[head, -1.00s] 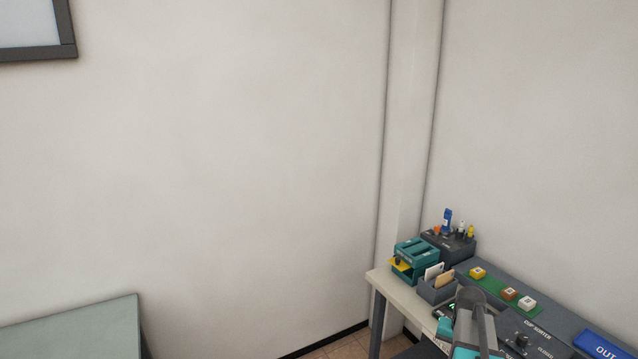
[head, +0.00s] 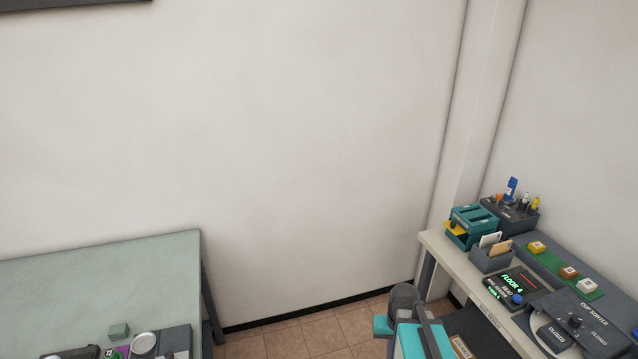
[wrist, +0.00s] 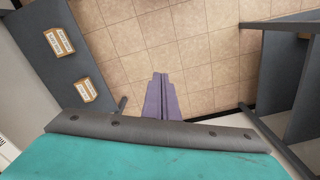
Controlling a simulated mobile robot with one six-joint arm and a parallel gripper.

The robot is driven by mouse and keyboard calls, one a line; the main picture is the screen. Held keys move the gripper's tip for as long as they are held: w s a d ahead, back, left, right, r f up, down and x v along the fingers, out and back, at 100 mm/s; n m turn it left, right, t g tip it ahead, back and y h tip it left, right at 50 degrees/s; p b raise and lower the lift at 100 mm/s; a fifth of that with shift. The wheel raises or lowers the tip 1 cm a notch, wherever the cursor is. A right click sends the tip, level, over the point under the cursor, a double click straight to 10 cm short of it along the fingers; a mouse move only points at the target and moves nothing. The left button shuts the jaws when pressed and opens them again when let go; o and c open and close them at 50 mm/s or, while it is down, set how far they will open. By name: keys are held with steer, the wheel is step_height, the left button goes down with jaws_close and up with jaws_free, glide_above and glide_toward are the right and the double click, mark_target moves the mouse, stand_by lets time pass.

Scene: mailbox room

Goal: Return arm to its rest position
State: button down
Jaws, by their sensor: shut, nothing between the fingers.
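My gripper shows in the wrist view as two purple-grey fingers (wrist: 163,98) pressed together, with nothing between them. It points down over the tiled floor (wrist: 205,60). In the head view my arm, grey and teal, rises at the bottom edge, just left of the right-hand desk; the gripper itself is hidden there.
The desk (head: 457,262) at right holds a teal tray unit (head: 470,226), a card holder (head: 492,254), a FLOOR 4 display (head: 512,284) and a cup sorter (head: 590,318). A green table (head: 100,272) stands at left. Boxes (wrist: 60,41) lie on a dark shelf (wrist: 42,72). Tiled floor lies between.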

steer(key=s+a+f+n, duration=0.1)
steer(key=s+a+f, duration=0.1)
steer(key=a, duration=0.3)
steer(key=s+f+g+b, duration=0.5)
steer(key=s+f+b, duration=0.4)
steer(key=s+f, duration=1.6)
steer(key=shift+s+d+f+g+b, duration=0.25)
steer(key=shift+f+g+b, duration=0.15)
steer(key=shift+f, duration=0.55)
steer(key=shift+d, duration=0.1)
